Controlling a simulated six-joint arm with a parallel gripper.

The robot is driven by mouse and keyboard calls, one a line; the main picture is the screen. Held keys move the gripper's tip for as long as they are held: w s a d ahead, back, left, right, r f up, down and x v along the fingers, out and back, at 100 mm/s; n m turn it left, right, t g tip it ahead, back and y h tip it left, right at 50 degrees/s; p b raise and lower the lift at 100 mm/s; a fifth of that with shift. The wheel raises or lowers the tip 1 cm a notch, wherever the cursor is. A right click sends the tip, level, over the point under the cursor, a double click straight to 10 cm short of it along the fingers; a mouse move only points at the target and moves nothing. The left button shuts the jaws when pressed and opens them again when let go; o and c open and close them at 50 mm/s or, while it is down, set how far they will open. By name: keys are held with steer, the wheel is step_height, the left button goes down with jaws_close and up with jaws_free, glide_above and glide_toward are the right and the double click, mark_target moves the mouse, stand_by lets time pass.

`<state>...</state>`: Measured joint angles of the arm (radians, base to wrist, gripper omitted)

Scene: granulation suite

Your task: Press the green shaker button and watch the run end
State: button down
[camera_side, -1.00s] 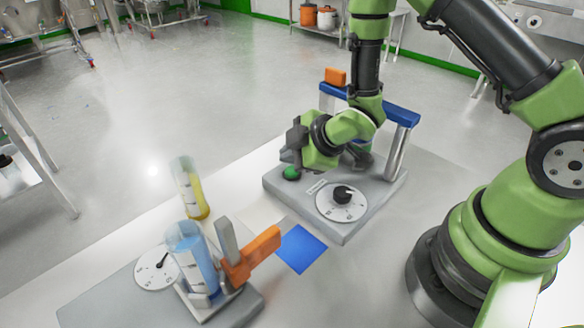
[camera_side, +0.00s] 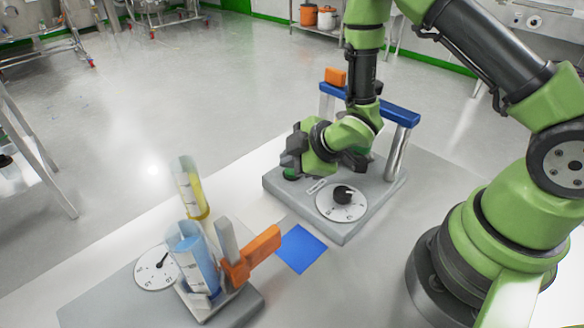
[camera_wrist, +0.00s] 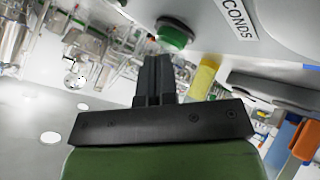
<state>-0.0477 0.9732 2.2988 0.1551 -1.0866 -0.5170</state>
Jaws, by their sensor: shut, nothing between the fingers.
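The green button (camera_side: 290,173) sits at the left corner of the grey shaker base (camera_side: 340,228), partly covered by my gripper. My gripper (camera_side: 290,164) is shut and empty, with its fingertips right over the button; I cannot tell whether they touch it. In the wrist view, the shut fingers (camera_wrist: 155,60) point toward the green button (camera_wrist: 174,34), which stands in a dark collar. A white dial with a black knob (camera_side: 342,194) is on the shaker base. A blue-topped frame (camera_side: 398,114) stands at its back, partly hidden by my arm.
At the left, a second grey base (camera_side: 95,305) carries a cylinder of blue liquid (camera_side: 195,262), an orange clamp (camera_side: 252,254) and a dial (camera_side: 157,267). A cylinder of yellow liquid (camera_side: 192,192) stands behind it. A flat blue square (camera_side: 301,249) lies between the bases.

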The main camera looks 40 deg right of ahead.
mark_target(292, 171)
steer(key=shift+f, duration=0.35)
stand_by(0.5)
steer(key=shift+r, duration=0.95)
steer(key=shift+r, duration=2.5)
